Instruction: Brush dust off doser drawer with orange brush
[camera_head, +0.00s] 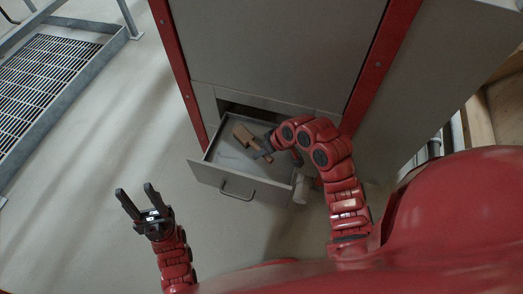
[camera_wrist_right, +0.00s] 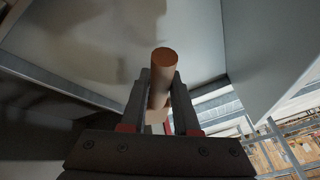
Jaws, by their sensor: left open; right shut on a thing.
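The doser drawer (camera_head: 222,185) is pulled out of the cabinet front, with its handle facing me. My right gripper (camera_head: 264,152) is inside the drawer's outline, shut on the brush. The brush's tan, blocky head (camera_head: 244,135) points to the far left of the drawer. In the right wrist view the round orange-brown handle end (camera_wrist_right: 165,57) stands between the fingers; the brush head is mostly hidden there. A beige, dust-like patch (camera_wrist_right: 95,45) shows on the pale surface behind. I cannot tell whether the brush touches the drawer floor. My left gripper (camera_head: 138,198) is open and empty, left of the drawer.
The grey cabinet (camera_head: 275,45) with red edge posts rises behind the drawer. A small pale cylinder (camera_head: 301,188) sits at the drawer's right front corner. A metal grating platform (camera_head: 45,70) with rails stands at the far left. The floor left of the drawer is clear.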

